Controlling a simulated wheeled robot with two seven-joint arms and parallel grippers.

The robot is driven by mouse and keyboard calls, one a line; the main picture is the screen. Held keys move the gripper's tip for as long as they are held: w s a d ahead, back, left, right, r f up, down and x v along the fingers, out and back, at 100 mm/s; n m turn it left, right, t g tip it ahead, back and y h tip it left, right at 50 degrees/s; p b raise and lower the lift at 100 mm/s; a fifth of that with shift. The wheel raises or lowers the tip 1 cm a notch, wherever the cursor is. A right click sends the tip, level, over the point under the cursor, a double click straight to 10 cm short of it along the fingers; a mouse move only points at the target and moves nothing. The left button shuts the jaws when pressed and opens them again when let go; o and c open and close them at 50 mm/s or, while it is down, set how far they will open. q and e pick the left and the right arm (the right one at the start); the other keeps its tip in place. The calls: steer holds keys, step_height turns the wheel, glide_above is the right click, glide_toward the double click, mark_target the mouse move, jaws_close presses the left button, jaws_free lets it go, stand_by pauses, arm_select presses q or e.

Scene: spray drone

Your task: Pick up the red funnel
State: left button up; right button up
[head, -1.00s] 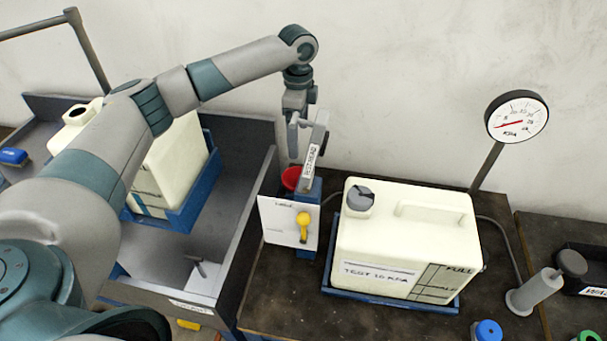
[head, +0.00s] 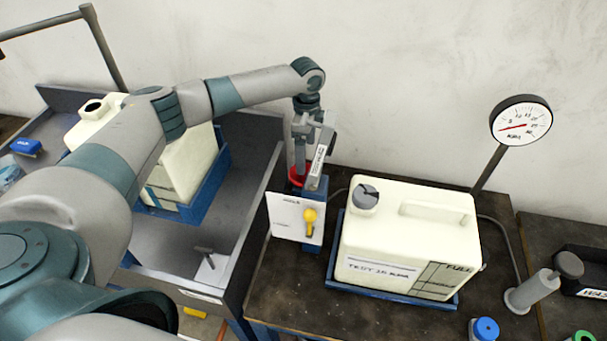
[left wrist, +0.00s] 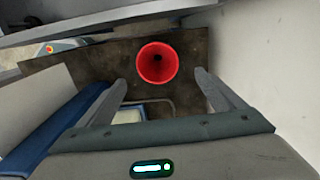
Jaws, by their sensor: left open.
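The red funnel (left wrist: 158,63) shows in the left wrist view with its wide mouth toward the camera and a dark hole at its centre. In the head view only part of the red funnel (head: 296,176) shows, behind the blue post and my gripper. My left gripper (head: 302,168) points down over the funnel in the head view. In the left wrist view its two fingers (left wrist: 163,82) are spread apart, with the funnel between and just beyond their tips. I cannot tell whether either finger touches it. My right gripper is in neither view.
A blue post with a white panel and yellow lever (head: 310,216) stands right beside the funnel. A white jug (head: 405,235) sits in a blue tray to its right. A grey sink (head: 240,215) lies left. A gauge (head: 521,121) stands at the back right.

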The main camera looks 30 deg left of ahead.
mark_target(298, 180)
arm_select(q)
steer(key=shift+f+p, duration=0.6)
steer(key=shift+f, duration=1.75)
steer(key=shift+s+a+f+p, duration=0.1)
steer(key=shift+s+f+p, duration=0.1)
steer(key=shift+f+p, duration=0.65)
step_height(298, 180, down, 3)
steer(key=shift+s+a+r+p, duration=0.1)
steer(key=shift+p, duration=0.55)
steer(key=shift+f, duration=0.4)
steer(key=c, duration=1.2)
